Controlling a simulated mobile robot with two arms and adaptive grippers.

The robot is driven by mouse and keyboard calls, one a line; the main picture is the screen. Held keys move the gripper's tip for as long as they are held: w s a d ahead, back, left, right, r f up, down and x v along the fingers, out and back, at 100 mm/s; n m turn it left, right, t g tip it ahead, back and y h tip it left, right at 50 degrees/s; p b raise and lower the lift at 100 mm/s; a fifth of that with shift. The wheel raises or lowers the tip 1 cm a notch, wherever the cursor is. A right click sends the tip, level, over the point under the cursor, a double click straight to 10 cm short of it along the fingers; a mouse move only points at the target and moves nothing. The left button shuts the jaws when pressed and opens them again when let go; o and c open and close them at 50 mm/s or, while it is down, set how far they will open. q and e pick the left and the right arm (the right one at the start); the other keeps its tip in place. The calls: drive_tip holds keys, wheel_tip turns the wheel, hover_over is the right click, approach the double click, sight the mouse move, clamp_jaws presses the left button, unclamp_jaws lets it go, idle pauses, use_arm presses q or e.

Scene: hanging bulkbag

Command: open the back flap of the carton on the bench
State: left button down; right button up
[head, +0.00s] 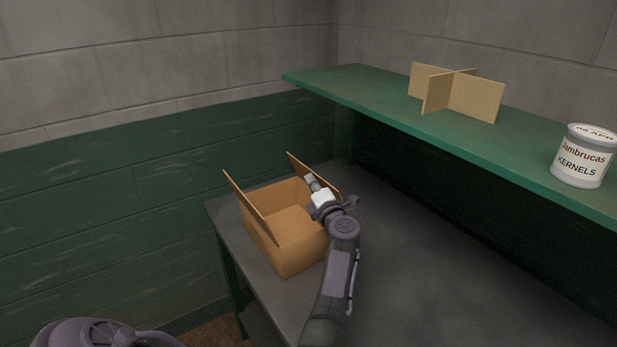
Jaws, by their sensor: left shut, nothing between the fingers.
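A brown cardboard carton (297,257) stands on the grey bench (420,270), and I see into its inside from above. One flap (250,208) stands up along its left side, leaning. Another flap (299,166) stands up at its far right side, partly hidden behind my gripper. My left gripper (311,182) is shut and empty over the carton's right rim, close to the far right flap. I cannot tell whether it touches that flap. My left arm hides the carton's right side. My right gripper is out of view.
A green shelf (400,98) runs above the bench at the right, carrying a crossed cardboard divider (474,96) and a white tin of kernels (583,158). A green and grey block wall (110,190) stands to the left. The bench right of my arm is clear.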

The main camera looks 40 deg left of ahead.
use_arm(q)
drive_tip(key=w+r+m+p, duration=0.2)
drive_tip(key=m+p, duration=0.1)
drive_tip(key=shift+d+h+p, duration=0.3)
drive_tip(key=shift+w+d+m+p, duration=0.1)
drive_tip(key=shift+w+m+p, duration=0.25)
drive_tip(key=shift+m, duration=0.05)
drive_tip(key=shift+w+d+m, duration=0.1)
drive_tip(key=shift+w+m, duration=0.2)
drive_tip(key=shift+w+d+f+m+h+p, duration=0.15)
drive_tip(key=shift+w+m+h+p, duration=0.3)
drive_tip(key=shift+m, duration=0.25)
drive_tip(key=shift+w, duration=0.2)
drive_tip(key=shift+w+d+b, duration=0.15)
drive_tip(key=shift+w+b, duration=0.2)
drive_tip(key=shift+w, duration=0.1)
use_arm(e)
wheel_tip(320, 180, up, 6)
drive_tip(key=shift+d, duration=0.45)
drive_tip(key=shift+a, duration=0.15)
use_arm(q)
drive_tip(key=shift+d, duration=0.1)
